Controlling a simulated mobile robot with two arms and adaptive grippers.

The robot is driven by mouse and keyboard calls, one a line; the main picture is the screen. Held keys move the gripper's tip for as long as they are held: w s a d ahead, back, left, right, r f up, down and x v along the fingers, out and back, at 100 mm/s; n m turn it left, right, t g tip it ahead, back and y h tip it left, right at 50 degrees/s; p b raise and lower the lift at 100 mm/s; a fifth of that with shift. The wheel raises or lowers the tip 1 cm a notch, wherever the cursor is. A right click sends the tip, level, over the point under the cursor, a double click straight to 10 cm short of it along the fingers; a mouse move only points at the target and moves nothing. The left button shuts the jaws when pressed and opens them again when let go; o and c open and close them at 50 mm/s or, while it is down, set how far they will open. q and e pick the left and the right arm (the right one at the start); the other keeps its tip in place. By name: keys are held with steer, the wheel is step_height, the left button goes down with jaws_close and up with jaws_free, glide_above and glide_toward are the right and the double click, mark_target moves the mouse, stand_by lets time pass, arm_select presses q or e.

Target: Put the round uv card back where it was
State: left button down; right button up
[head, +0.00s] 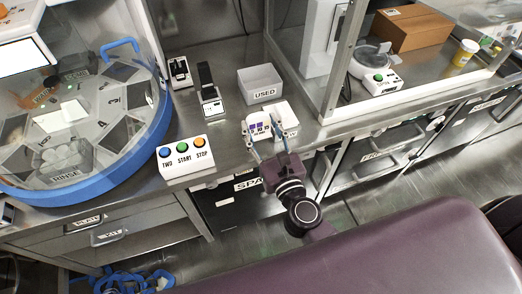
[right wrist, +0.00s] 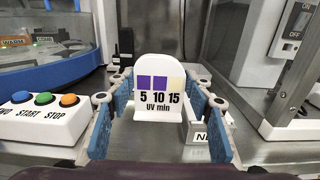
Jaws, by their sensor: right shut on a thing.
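The round uv card (right wrist: 160,92) is white with a rounded top, coloured squares and the print "5 10 15 UV min". It stands upright between the blue-padded fingers of my right gripper (right wrist: 162,88), which is shut on it. In the head view my right gripper (head: 269,136) is at the counter's front edge, with the card (head: 259,130) at its fingertips, in front of a white bin (head: 284,113). This bin's label, partly hidden, starts with "NE" in the right wrist view (right wrist: 199,138). I cannot tell whether the card touches the counter. My left gripper is not in view.
A grey bin marked USED (head: 262,94) stands behind. A button box (head: 186,160) is to the left, beside a large blue-rimmed round machine (head: 95,195). Small black-and-white devices (head: 209,92) stand behind the buttons. A glass-walled cabinet frame (head: 340,75) rises on the right.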

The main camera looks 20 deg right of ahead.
step_height(320, 180, down, 7)
steer(key=b, duration=0.3)
steer(key=shift+f, duration=0.2)
steer(key=shift+r, duration=0.1)
steer(key=o, duration=0.8)
steer(key=shift+c, duration=0.2)
